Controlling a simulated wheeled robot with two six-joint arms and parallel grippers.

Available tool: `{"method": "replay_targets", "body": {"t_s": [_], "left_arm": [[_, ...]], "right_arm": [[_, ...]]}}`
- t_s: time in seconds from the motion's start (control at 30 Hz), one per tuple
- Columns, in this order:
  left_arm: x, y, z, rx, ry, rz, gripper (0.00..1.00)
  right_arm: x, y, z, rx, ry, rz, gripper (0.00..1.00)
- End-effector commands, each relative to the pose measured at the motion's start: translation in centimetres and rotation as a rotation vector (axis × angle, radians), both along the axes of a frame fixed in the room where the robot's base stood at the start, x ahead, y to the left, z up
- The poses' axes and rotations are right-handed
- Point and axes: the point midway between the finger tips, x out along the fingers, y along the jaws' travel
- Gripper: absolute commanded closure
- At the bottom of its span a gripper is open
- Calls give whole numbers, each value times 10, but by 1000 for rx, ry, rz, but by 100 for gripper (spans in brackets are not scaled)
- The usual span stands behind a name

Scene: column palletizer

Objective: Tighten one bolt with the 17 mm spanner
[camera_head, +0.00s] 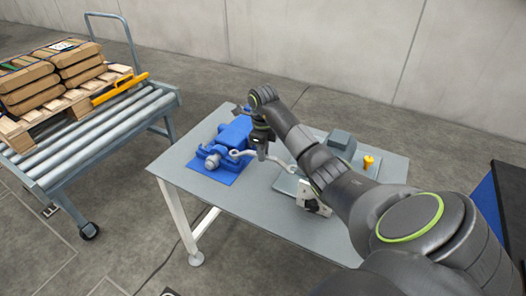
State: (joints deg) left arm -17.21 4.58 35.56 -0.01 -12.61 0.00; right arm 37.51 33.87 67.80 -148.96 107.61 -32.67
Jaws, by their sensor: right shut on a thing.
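The spanner (276,161) is a thin light-grey tool lying roughly level above the table, with one end reaching left to the blue machine. My right gripper (261,153) points down and is shut on the spanner near its middle. The blue machine (234,134) stands on a blue mat (222,178) at the table's left side, with a grey round part at its front. The spanner's left end is close to this grey part; I cannot tell whether it touches a bolt. No single bolt can be made out at this size. My left gripper is not in view.
The grey table (260,204) also carries a grey box (341,140), a yellow knob-like thing (368,161) and a white-and-black block (309,198), partly behind my right arm. A roller cart (110,122) with a loaded pallet stands left. The table's front is clear.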

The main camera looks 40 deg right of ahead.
Motion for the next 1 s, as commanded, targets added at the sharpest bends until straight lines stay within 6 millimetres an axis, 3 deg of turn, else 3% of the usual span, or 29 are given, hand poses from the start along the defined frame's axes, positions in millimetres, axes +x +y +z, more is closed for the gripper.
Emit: {"method": "replay_targets", "body": {"t_s": [1.0], "left_arm": [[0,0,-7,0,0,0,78]], "right_arm": [[0,0,-8,0,0,0,100]]}}
